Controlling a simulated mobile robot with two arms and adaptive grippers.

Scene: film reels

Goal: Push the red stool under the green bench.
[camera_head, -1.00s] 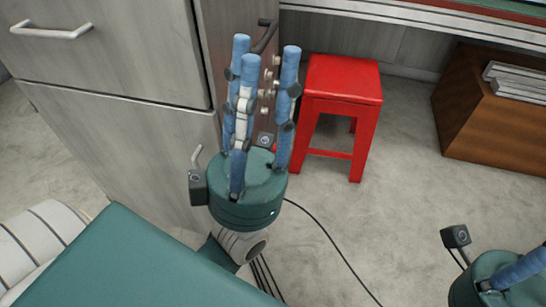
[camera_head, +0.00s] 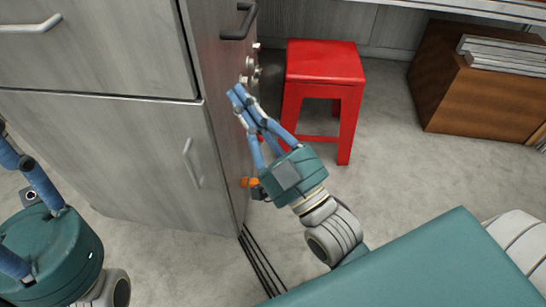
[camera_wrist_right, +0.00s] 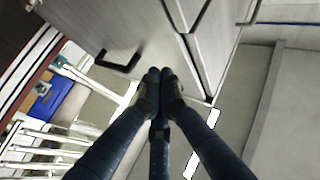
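The red stool (camera_head: 325,64) stands upright on the floor beside the grey cabinet. The front edge of the bench (camera_head: 480,9) crosses the top right; its green top is out of the head view. I cannot tell whether any of the seat is beneath it. My right gripper (camera_head: 239,93) has its blue fingers together and empty, left of the stool and close to the cabinet's side. No contact with the stool can be made out. The shut fingertips also show in the right wrist view (camera_wrist_right: 159,76). My left gripper (camera_head: 18,200) is at the lower left, fingers spread, partly cut off.
The grey cabinet (camera_head: 110,150) with dark and light handles fills the left. The floor (camera_head: 395,170) in front of both is clear.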

